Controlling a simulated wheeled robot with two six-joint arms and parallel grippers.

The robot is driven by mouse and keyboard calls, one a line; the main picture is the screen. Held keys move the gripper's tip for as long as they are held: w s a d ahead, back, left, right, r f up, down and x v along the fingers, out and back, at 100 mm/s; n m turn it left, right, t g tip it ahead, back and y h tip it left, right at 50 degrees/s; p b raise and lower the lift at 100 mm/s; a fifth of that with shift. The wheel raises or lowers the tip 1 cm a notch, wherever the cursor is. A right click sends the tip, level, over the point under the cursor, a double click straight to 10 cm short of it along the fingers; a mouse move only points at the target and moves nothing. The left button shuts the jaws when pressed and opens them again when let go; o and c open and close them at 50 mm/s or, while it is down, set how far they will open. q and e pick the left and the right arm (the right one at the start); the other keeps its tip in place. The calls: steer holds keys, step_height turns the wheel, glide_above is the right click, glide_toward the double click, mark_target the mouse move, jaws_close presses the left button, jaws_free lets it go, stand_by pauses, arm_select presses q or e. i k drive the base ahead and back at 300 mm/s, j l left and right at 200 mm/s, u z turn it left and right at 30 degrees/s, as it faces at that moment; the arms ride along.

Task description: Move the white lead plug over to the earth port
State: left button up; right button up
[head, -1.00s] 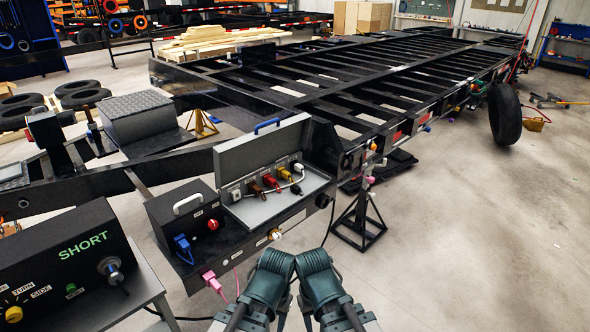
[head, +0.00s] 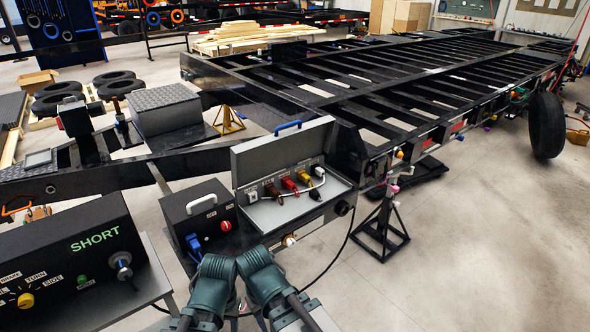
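A grey box with its lid raised (head: 285,158) stands at the middle. On its panel, a white plug (head: 318,171) with a white lead (head: 318,186) sits at the right end of the row. Left of it are a yellow plug (head: 303,178), a red plug (head: 289,184) and a brown plug (head: 272,190). A white fitting (head: 252,196) is at the left end. The port labels are too small to read, so I cannot tell which is earth. My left gripper (head: 215,268) and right gripper (head: 254,262) are side by side, below and in front of the box. Their fingertips are hidden.
A black box with a white handle (head: 200,205), a blue connector and a red knob adjoins the grey box on the left. A black box marked SHORT (head: 75,255) stands on a bench at left. A black jack stand (head: 383,232) supports the trailer frame (head: 400,95).

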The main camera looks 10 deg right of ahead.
mark_target(318, 171)
steer(key=i+l+u, duration=0.3)
steer(key=l, duration=0.25)
steer(key=i+l+u, duration=0.15)
steer(key=l, duration=0.15)
steer(key=l+u, duration=0.15)
steer(key=l, duration=0.15)
steer(key=i+l, duration=0.1)
steer(key=l, duration=0.3)
steer(key=i+l, duration=0.15)
steer(key=l, duration=0.25)
steer(key=i+l, duration=0.1)
steer(key=l, duration=0.35)
steer(key=i+l+u, duration=0.1)
steer(key=l, duration=0.3)
steer(key=i+l, duration=0.15)
steer(key=l, duration=0.25)
steer(key=i+l, duration=0.1)
steer(key=l, duration=0.35)
steer(key=i+l, duration=0.1)
steer(key=l, duration=0.3)
steer(key=k+z, duration=0.2)
steer(key=k, duration=0.2)
steer(key=k+l+z, duration=0.25)
steer(key=k+j, duration=0.05)
steer(key=k, duration=0.05)
